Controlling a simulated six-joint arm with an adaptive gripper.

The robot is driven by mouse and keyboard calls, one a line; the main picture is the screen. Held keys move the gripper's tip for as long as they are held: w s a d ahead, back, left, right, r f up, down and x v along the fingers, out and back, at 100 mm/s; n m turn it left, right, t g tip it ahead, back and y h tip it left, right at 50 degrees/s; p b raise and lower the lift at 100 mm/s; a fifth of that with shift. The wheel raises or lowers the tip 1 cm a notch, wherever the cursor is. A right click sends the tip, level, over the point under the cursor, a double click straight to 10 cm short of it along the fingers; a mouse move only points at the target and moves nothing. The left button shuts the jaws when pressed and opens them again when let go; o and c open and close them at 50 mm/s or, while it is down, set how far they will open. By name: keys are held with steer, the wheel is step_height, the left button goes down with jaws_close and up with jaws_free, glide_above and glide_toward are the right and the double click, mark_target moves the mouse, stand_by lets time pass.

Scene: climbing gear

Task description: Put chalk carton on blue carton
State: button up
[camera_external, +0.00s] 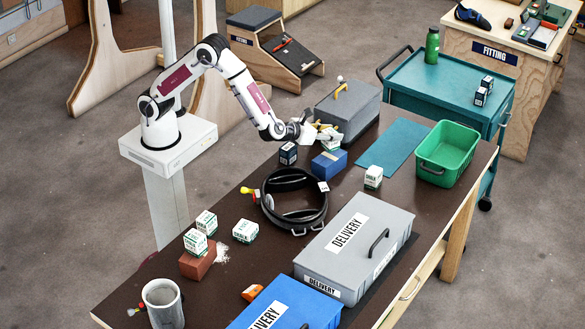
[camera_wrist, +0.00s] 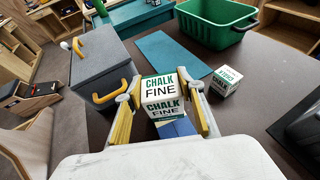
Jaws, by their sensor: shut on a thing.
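My gripper (camera_external: 322,135) is shut on a white and green chalk carton (camera_external: 331,144). In the wrist view this carton (camera_wrist: 163,94), marked CHALK FINE, sits upright between the two yellow-padded fingers. The blue carton (camera_external: 329,164) lies on the dark table directly below the held carton. In the wrist view, part of the blue carton (camera_wrist: 178,128) shows beneath the chalk carton, and the rest is hidden. I cannot tell whether the two cartons touch.
A grey case (camera_external: 346,110) with a yellow handle stands close behind. A navy carton (camera_external: 288,153) is to the left, a black belt (camera_external: 294,201) in front, and another chalk carton (camera_external: 373,177) to the right. A teal mat (camera_external: 393,148) and green bin (camera_external: 447,153) lie beyond.

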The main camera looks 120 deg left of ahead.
mark_target(330, 142)
steer(key=shift+f, duration=1.8)
steer(key=shift+f, duration=0.2)
steer(key=o, duration=1.1)
steer(key=shift+o, duration=0.2)
steer(key=shift+r, duration=0.2)
steer(key=v, duration=1.2)
steer(key=shift+w+r, duration=0.1)
